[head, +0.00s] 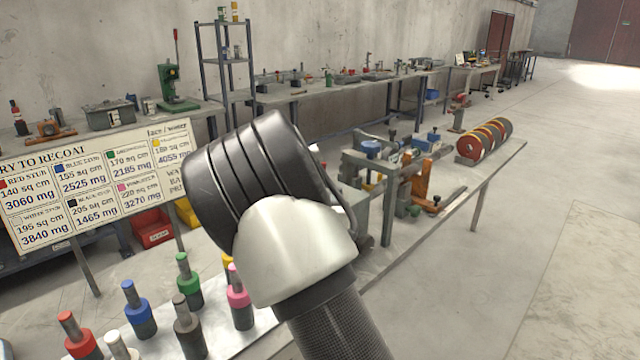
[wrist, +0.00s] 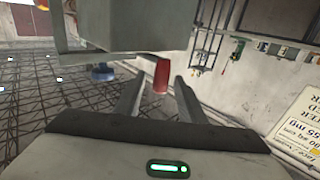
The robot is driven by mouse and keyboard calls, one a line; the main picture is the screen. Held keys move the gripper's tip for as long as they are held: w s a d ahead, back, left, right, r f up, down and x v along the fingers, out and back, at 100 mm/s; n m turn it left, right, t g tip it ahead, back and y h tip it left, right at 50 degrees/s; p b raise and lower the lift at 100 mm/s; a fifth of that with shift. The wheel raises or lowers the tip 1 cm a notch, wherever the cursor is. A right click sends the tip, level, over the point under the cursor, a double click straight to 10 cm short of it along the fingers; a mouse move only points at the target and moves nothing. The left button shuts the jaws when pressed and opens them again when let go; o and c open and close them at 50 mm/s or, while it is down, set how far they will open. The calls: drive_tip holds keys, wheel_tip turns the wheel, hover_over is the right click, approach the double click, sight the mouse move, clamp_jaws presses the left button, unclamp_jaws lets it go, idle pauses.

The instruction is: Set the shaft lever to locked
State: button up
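A red tapered handle (wrist: 161,76), which looks like the shaft lever's grip, hangs below a large grey housing (wrist: 135,25) in the wrist view. My gripper (wrist: 158,84) is open, with one finger on each side of the red handle. Gaps show between the handle and both fingers. The rest of the lever is hidden behind the housing, and I cannot tell its setting. In the head view the positioner fixture (head: 392,170) stands on a bench, partly hidden by my arm. My gripper and the red handle are hidden there.
A blue knob (wrist: 102,72) sits left of my fingers under the housing. Coloured studs, including a green one (head: 188,280), stand on the near bench beside a printed board (head: 90,185). Ringed discs (head: 484,142) lie farther along the fixture's bench. Floor at the right is clear.

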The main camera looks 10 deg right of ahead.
drive_tip(key=shift+w+d, duration=0.2)
drive_tip(key=shift+w, duration=1)
drive_tip(key=shift+w+d, duration=0.15)
drive_tip(key=shift+w, duration=1)
clamp_jaws()
